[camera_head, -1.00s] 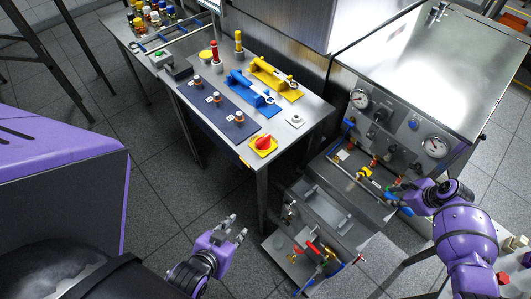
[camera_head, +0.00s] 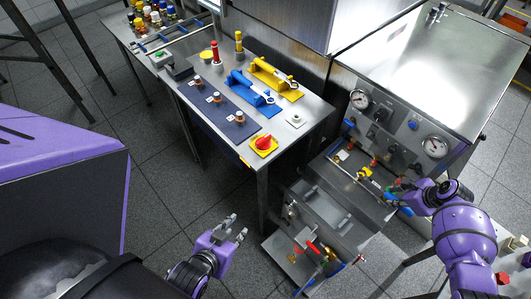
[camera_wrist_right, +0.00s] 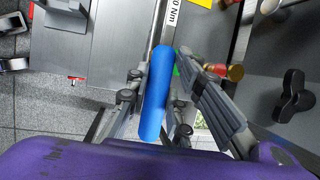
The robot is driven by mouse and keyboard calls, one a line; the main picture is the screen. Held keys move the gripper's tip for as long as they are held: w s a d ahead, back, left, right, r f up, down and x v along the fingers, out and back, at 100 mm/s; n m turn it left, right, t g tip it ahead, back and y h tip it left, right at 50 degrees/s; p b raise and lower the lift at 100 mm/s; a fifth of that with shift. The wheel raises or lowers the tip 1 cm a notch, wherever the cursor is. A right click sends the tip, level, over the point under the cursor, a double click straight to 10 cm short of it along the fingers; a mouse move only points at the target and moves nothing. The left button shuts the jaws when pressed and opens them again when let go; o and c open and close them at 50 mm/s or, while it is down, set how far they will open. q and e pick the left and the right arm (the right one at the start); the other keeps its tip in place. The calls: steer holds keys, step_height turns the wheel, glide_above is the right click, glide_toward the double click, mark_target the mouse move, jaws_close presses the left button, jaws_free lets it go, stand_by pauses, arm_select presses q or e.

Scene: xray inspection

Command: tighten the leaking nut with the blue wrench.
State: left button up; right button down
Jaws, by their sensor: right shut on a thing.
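My right gripper (camera_wrist_right: 160,100) is shut on the blue wrench (camera_wrist_right: 155,95), whose blue handle lies between the fingers in the right wrist view. In the head view the blue handle (camera_head: 391,197) shows beside my right gripper (camera_head: 400,194), at the right end of the open bench with the pipe. A pipe run with a yellow-handled fitting (camera_head: 365,173) lies left of the gripper. I cannot tell which nut leaks, and the wrench's working end is not clear. My left gripper (camera_head: 239,231) is open and empty over the floor, left of the lower fixture.
A panel with gauges (camera_head: 435,147) and knobs stands just behind the pipe. A steel table (camera_head: 314,112) holds blue and yellow racks and a red knob (camera_head: 263,142). A lower fixture with a red-handled valve (camera_head: 313,248) stands in front.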

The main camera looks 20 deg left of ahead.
arm_select(q)
steer(key=shift+w+r, duration=0.4)
steer(key=shift+w, duration=0.1)
arm_select(e)
steer(key=shift+s, duration=0.1)
